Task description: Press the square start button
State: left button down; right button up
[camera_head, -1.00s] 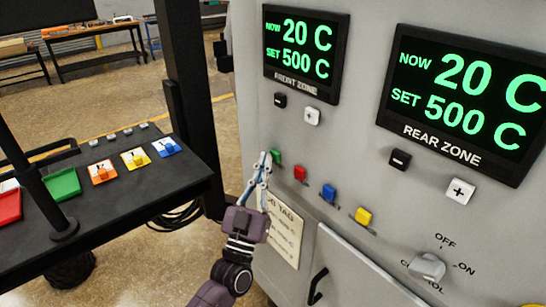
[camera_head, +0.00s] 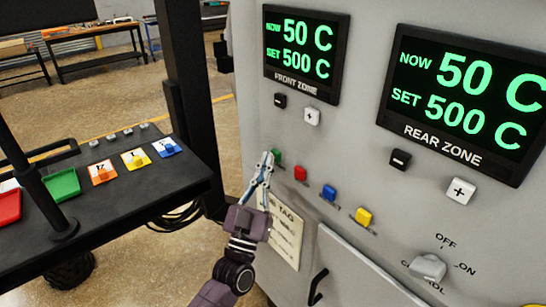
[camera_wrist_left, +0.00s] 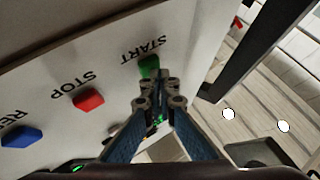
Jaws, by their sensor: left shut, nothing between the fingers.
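The square green start button (camera_head: 277,157) is on the furnace panel (camera_head: 330,190), at the left end of a row with a red button (camera_head: 300,173), a blue button (camera_head: 328,193) and a yellow button (camera_head: 364,215). In the left wrist view the green button (camera_wrist_left: 148,66) sits by the word START. My left gripper (camera_head: 266,158) is shut and empty, its tips just beside the green button. In the wrist view its fingertips (camera_wrist_left: 158,85) partly cover the button's lower part; I cannot tell whether they touch it. My right gripper is not in view.
The front zone display (camera_head: 306,52) and rear zone display (camera_head: 462,98) read NOW 50 C, SET 500 C. A control knob (camera_head: 428,267) is at lower right. A dark table (camera_head: 120,205) with coloured trays stands left, beside a black post (camera_head: 188,90).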

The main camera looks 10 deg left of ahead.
pick_arm(q)
jog(key=shift+s+a, duration=0.45)
jog(key=shift+s, duration=0.2)
jog(key=shift+p, duration=0.35)
jog(key=shift+s+a+p, duration=0.4)
jog(key=shift+s+a, duration=0.4)
jog(key=shift+s, duration=0.2)
jog(key=shift+s+a+p, duration=0.35)
jog(key=shift+s+a, duration=0.4)
jog(key=shift+s, duration=0.25)
